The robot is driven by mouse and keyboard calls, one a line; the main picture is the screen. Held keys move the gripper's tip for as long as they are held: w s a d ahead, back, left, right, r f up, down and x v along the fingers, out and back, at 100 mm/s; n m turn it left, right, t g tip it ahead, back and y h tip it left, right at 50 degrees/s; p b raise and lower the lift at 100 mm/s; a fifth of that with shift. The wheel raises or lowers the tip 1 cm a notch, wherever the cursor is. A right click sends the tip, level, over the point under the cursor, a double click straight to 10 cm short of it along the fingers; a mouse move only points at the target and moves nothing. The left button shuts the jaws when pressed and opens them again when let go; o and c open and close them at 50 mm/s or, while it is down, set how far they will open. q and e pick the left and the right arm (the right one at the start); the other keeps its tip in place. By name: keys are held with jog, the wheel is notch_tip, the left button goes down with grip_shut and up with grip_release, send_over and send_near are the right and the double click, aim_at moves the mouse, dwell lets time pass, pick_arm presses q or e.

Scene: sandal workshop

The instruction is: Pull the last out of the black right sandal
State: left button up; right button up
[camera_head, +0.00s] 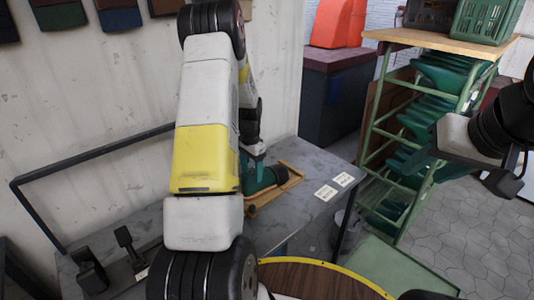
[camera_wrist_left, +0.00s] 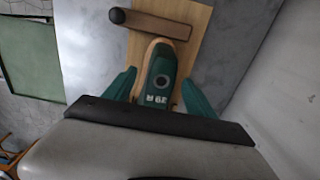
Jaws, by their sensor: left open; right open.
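The green last (camera_wrist_left: 160,72), marked "39 R", lies on a wooden board (camera_wrist_left: 203,22) in the left wrist view. A tan sole-like edge shows at its far end; I cannot make out a black sandal upper. In the head view the last (camera_head: 275,175) lies on the table, partly hidden by my left arm. My left gripper (camera_wrist_left: 158,84) is open, with one teal finger on each side of the last's near end; I cannot tell whether they touch it. In the head view the left gripper (camera_head: 254,170) is partly hidden. My right gripper (camera_head: 418,143) is open, away from the table.
A brown bar (camera_wrist_left: 165,26) with a dark knob crosses the board beyond the last. A green rack (camera_head: 368,130) with crates on top stands to the right. Black stands (camera_head: 90,272) are at front left.

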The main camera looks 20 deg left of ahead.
aim_at(252, 179)
pick_arm(q)
jog(key=shift+f, duration=2.15)
jog(key=shift+c, duration=0.3)
grip_shut()
